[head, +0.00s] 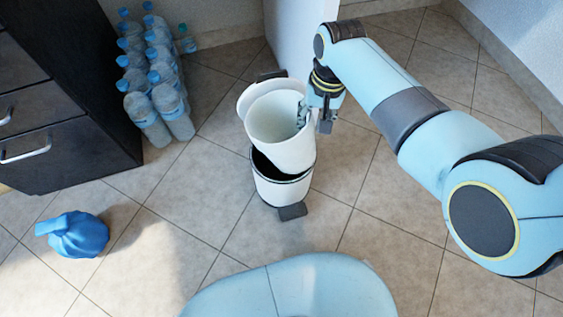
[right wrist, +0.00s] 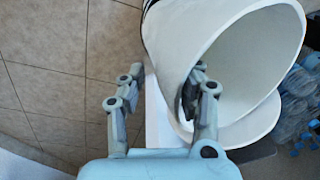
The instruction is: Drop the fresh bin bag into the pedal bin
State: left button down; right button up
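The white pedal bin (head: 281,190) stands on the tiled floor, its dark opening partly showing. A white inner bucket (head: 277,133) sits tilted in its top, rim well above the body. The bin's raised lid (head: 247,92) shows behind it. My right gripper (head: 314,115) is at the bucket's right rim. In the right wrist view its fingers are spread, one inside the bucket (right wrist: 255,60), the other outside and apart from the wall. A knotted blue bag (head: 78,236) lies on the floor at the left; I cannot tell whether it is the fresh one. My left gripper is not in view.
Several water bottles (head: 155,80) stand at the back left beside a dark drawer cabinet (head: 60,130). A white panel (head: 298,38) rises behind the bin. The pedal (head: 292,212) faces me. The floor between bag and bin is clear.

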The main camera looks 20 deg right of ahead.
notch_tip(320, 180, up, 12)
jog(key=d, duration=0.1)
jog(key=shift+s, duration=0.15)
jog(key=shift+s+f, duration=0.1)
dwell(0.5)
